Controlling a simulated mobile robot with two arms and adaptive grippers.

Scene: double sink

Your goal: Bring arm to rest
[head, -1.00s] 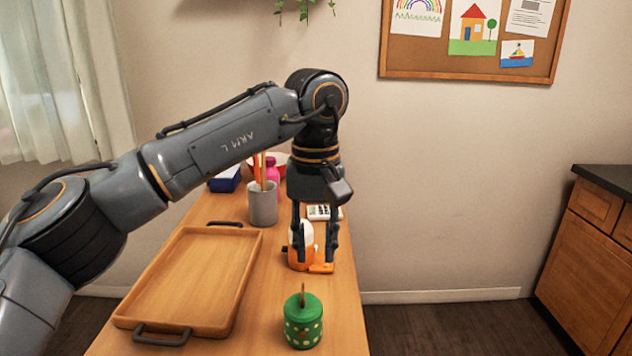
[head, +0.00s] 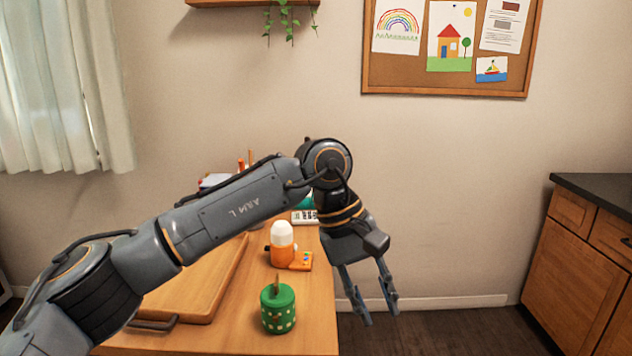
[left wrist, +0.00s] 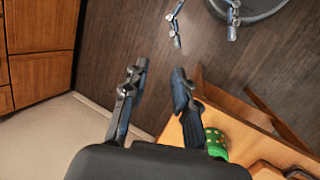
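My left arm reaches in from the left across the table in the head view. Its gripper (head: 378,308) hangs tilted down past the table's right edge, over the floor. The fingers are apart with nothing between them; the left wrist view also shows them apart and empty (left wrist: 160,78). My right gripper (left wrist: 205,36) shows at the top of the left wrist view, fingers wide apart and empty over the floor near my base. It is not in the head view.
The table (head: 315,335) holds a green dotted pot (head: 278,312), an orange and white bottle (head: 282,246), a wooden tray (head: 215,290) partly behind my arm, and a calculator (head: 304,217). A wooden cabinet (head: 575,255) stands at right. Floor between is clear.

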